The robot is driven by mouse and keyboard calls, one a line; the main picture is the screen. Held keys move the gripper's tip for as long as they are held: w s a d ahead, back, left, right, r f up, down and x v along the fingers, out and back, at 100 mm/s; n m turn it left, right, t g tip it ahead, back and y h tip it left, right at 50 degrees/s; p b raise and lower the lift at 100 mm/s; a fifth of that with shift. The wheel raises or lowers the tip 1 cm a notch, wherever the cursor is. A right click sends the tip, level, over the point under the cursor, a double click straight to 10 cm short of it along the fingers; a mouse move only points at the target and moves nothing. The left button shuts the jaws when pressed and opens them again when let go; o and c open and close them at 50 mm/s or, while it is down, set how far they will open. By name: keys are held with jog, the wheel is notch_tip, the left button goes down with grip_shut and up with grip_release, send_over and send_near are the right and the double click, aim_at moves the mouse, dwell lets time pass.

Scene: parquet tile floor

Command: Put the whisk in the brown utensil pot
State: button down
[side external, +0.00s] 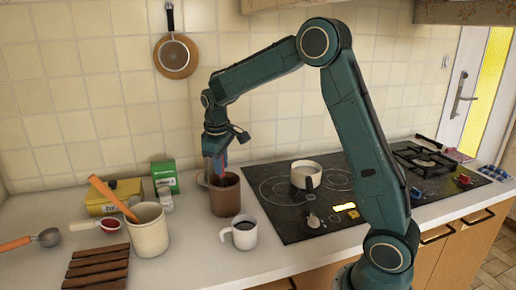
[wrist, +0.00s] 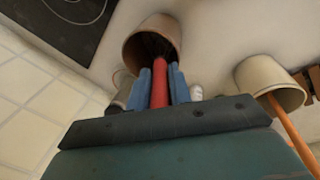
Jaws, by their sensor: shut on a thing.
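The brown utensil pot (side external: 225,198) stands on the counter left of the stove. It also shows at the top of the wrist view (wrist: 136,46). My gripper (side external: 215,176) is right above the pot's mouth. In the wrist view my gripper (wrist: 160,84) is shut on a red handle, the whisk (wrist: 160,88). The handle points into the pot's mouth, and the whisk's dark far end shows inside the opening. Whether it touches the pot's bottom is hidden.
A cream pot (side external: 149,232) with an orange-handled utensil stands left of the brown pot. A white mug (side external: 240,234) of dark liquid stands close in front. A green box (side external: 164,178), a yellow box (side external: 112,196) and a wooden rack (side external: 97,268) are left. A white pan (side external: 306,174) sits on the stove.

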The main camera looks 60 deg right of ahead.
jog(key=shift+f, duration=0.4)
jog(key=c, duration=1.2)
grip_release()
jog(key=shift+r, duration=0.1)
jog(key=shift+d+v, duration=0.15)
jog(key=shift+v, duration=0.55)
jog(key=shift+d+v, duration=0.1)
jog(key=shift+v, duration=0.55)
jog(key=shift+w+r, duration=0.15)
jog(key=shift+r, duration=0.05)
jog(key=shift+w+d+v, duration=0.1)
jog(key=shift+d+v, duration=0.1)
jog(key=shift+v, duration=0.8)
jog(key=shift+w+d+v, duration=0.1)
jog(key=shift+d+v, duration=0.1)
jog(key=shift+v, duration=0.85)
jog(key=shift+w+d+v, duration=0.1)
jog(key=shift+d+v, duration=0.1)
jog(key=shift+v, duration=0.8)
jog(key=shift+r, duration=0.3)
jog(key=shift+s, duration=0.1)
